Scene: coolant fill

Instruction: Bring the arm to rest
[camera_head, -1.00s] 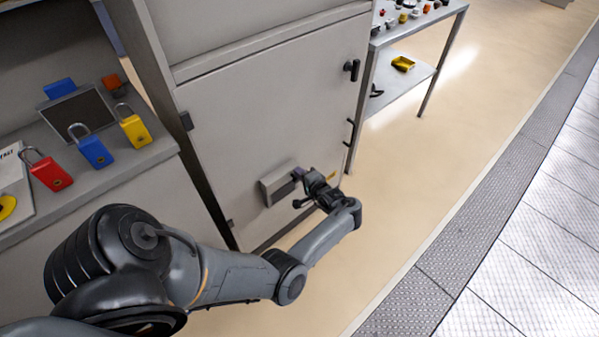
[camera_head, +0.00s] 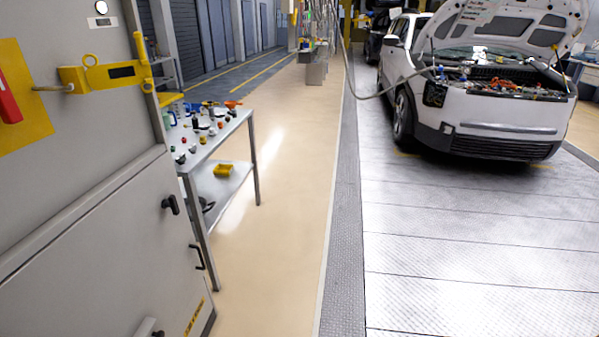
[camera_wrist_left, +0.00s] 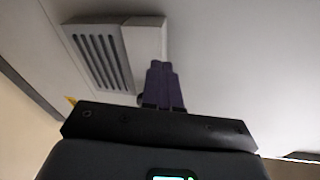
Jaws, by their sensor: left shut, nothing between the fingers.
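My left gripper (camera_wrist_left: 164,84) shows in the left wrist view, with its two dark fingers side by side and shut, empty between them. The fingertips are close to a grey louvred box (camera_wrist_left: 98,58) on a pale flat panel; I cannot tell whether they touch it. In the head view my left arm and its gripper are out of the picture, or only a sliver is at the bottom edge. My right gripper is not in view.
A grey cabinet (camera_head: 90,235) with black handles stands at the left. Beside it is a metal table (camera_head: 213,135) with small parts and a yellow tray (camera_head: 223,170) below. A white car (camera_head: 490,100) stands hood open. The aisle floor (camera_head: 275,240) is clear.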

